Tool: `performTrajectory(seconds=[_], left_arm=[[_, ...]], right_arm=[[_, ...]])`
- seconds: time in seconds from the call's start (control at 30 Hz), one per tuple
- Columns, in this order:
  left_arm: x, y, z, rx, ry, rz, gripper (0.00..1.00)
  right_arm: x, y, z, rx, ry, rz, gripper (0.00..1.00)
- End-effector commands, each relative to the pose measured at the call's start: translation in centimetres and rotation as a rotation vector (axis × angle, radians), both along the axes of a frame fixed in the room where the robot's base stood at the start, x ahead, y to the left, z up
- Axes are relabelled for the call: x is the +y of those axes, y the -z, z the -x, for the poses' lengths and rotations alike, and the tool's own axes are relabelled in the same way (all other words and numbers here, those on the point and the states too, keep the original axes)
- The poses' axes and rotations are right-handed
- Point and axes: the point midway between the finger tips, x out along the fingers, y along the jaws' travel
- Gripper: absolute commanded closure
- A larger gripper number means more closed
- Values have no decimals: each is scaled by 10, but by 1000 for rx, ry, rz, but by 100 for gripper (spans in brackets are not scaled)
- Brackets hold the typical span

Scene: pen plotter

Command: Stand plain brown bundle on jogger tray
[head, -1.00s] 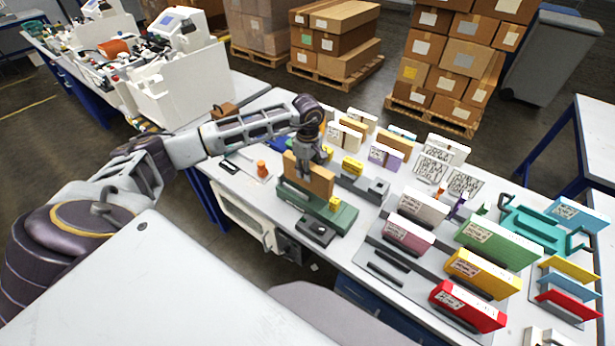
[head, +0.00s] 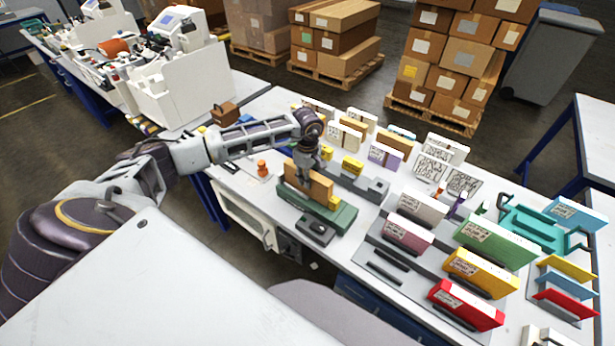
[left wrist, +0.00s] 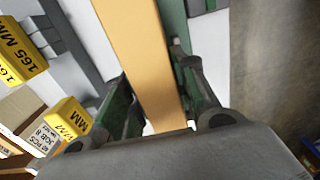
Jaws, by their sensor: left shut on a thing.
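The plain brown bundle (head: 321,188) is upright in my left gripper (head: 305,179), low over the green jogger tray (head: 340,219). Its lower edge is at or very near the tray; I cannot tell whether it touches. In the left wrist view the bundle (left wrist: 155,55) runs between the two fingers, which are shut on it from both sides. A piece of the green tray shows beyond it in that view. My right gripper is not in view.
A small dark device (head: 316,229) sits in front of the tray. Yellow blocks (head: 351,165) and a grey fixture (head: 377,190) stand behind and right. Pink (head: 407,237), yellow and red bundles fill the rack to the right. An orange piece (head: 262,168) stands left.

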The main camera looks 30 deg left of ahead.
Motion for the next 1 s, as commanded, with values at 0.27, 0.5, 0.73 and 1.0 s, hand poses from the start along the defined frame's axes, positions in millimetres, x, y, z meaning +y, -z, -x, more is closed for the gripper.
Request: performTrajectory(seconds=[0.27,0.5,0.73,1.0], left_arm=[[0,3,0,0,0,-1,69],[0,3,0,0,0,-1,50],[0,3,0,0,0,-1,50],[0,-3,-1,-2,0,-1,50]], right_arm=[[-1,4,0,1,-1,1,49],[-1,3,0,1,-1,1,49],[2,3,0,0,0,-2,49],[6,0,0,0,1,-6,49]])
